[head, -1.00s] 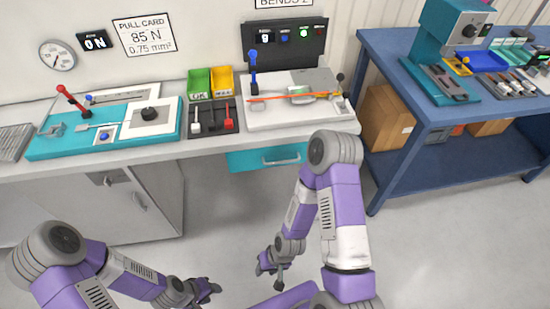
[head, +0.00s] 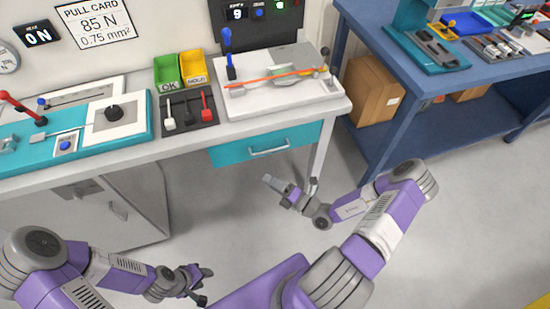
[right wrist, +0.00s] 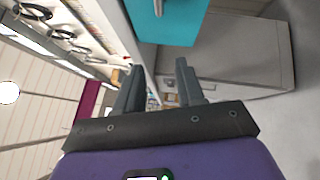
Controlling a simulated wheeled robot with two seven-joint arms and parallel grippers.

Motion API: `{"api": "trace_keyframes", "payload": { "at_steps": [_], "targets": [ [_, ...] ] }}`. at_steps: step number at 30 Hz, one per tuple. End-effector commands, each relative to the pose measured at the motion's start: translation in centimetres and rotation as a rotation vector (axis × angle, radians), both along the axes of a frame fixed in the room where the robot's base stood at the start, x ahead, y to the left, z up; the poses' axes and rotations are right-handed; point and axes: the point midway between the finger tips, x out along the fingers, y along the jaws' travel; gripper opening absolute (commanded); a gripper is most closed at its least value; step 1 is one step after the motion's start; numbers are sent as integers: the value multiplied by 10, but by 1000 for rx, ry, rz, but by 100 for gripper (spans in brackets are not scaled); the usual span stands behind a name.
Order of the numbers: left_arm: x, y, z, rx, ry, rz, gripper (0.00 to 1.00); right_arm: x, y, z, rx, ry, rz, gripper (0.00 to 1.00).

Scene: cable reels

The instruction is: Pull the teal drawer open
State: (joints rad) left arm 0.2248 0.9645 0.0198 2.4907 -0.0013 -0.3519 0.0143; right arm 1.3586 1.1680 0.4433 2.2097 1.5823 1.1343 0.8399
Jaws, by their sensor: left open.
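The teal drawer (head: 230,154) sits under the right part of the grey workbench, its front looking flush with the bench, shut. Its pale bar handle (head: 269,149) runs across the front. My right gripper (head: 290,184) is in front of and below the drawer, apart from the handle, with its fingers spread and empty. In the right wrist view the teal front (right wrist: 183,22) is at the top, beyond the two separated fingers (right wrist: 159,67); part of the handle (right wrist: 158,8) shows at the top edge. My left gripper (head: 205,280) is open and empty, low over the floor.
The workbench (head: 180,141) carries a teal fixture (head: 75,148), green (head: 167,72) and yellow (head: 193,68) bins, and a white fixture (head: 290,98). A bench leg (head: 320,155) stands right of the drawer. A blue table (head: 400,120) is at right. The floor in front is clear.

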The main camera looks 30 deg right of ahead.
Motion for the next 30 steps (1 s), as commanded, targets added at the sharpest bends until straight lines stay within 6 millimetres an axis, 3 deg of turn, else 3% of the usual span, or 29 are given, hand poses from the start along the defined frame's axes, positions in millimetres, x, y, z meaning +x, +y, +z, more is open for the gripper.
{"api": "trace_keyframes", "payload": {
  "at_steps": [1, 3, 6, 21, 30],
  "targets": [
    [0, 0, -3, 0, 0, 0, 43, 3, -28, -2, 60, 4, -101, 38],
    [0, 0, -4, 0, 0, 0, 43, 4, -53, -1, 118, 3, -194, 38],
    [0, 0, -5, 0, 0, 0, 43, 7, -70, 0, 159, -1, -258, 38],
    [0, 0, -22, 0, 0, 0, 43, 72, -61, 12, 161, -3, -264, 38],
    [0, 0, -22, 0, 0, 0, 43, 77, -60, 14, 161, -1, -264, 38]
  ]
}}
